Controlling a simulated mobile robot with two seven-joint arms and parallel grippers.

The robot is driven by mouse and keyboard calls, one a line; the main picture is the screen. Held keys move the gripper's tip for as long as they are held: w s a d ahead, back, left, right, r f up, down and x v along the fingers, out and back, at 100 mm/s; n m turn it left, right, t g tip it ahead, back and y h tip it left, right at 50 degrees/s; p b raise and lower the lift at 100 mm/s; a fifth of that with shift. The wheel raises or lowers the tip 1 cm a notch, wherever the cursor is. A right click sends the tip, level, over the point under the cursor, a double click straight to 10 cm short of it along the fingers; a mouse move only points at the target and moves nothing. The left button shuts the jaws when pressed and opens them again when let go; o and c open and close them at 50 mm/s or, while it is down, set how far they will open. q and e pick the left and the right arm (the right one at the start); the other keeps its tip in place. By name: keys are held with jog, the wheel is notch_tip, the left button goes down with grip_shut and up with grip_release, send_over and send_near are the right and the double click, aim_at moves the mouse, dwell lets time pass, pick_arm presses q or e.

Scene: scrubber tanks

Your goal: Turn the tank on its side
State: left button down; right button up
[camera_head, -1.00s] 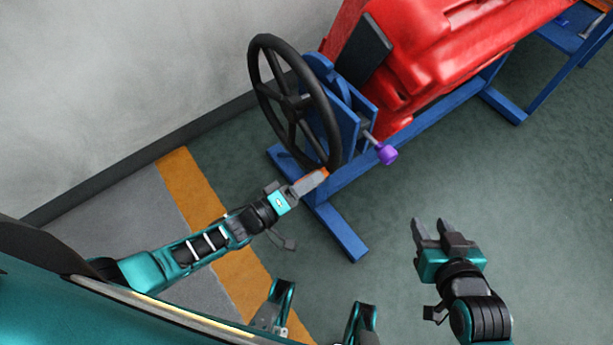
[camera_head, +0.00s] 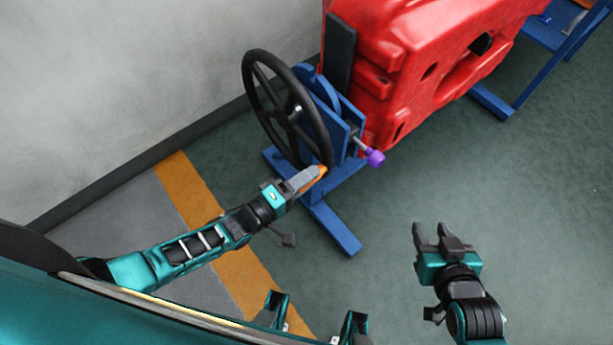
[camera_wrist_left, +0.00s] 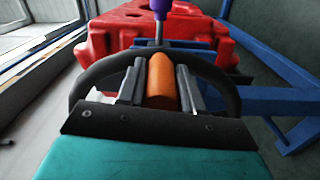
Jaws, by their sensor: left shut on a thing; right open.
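The red tank (camera_head: 415,60) is held on the blue stand (camera_head: 335,215) at the top of the head view, with its broad side and recesses showing. It also shows in the left wrist view (camera_wrist_left: 110,30). The black handwheel (camera_head: 252,85) is at the near end of the stand, with an orange handle (camera_head: 322,172) at its lower rim. My left gripper (camera_head: 315,176) is shut on the orange handle (camera_wrist_left: 161,80), one finger on each side of it. My right gripper (camera_head: 436,238) is open and empty over the floor at the lower right.
A purple knob (camera_head: 375,158) sticks out beside the wheel; it also shows in the left wrist view (camera_wrist_left: 160,6). A grey wall (camera_head: 130,80) runs along the left. A blue table (camera_head: 550,40) stands at the upper right. The green floor around my right gripper is clear.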

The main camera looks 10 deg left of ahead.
pick_arm(q)
jog(key=shift+s+d, duration=0.35)
jog(key=c, duration=0.9)
grip_release()
jog(key=shift+c, duration=0.2)
jog(key=shift+o, duration=0.9)
jog(key=shift+w+a, duration=0.15)
jog(key=v, duration=1.3)
jog(key=shift+w, duration=0.1)
jog(key=w+d+r+m+y, duration=0.2)
jog(key=w+d+m+y, duration=0.1)
jog(key=d+m+y, duration=0.15)
jog(key=a+r+m+g+y, duration=0.3)
jog(key=a+m+y, duration=0.1)
jog(key=a+m, duration=0.2)
jog(key=shift+s+m+p, duration=0.4)
jog(key=shift+m+p, duration=0.05)
jog(key=shift+m, duration=0.1)
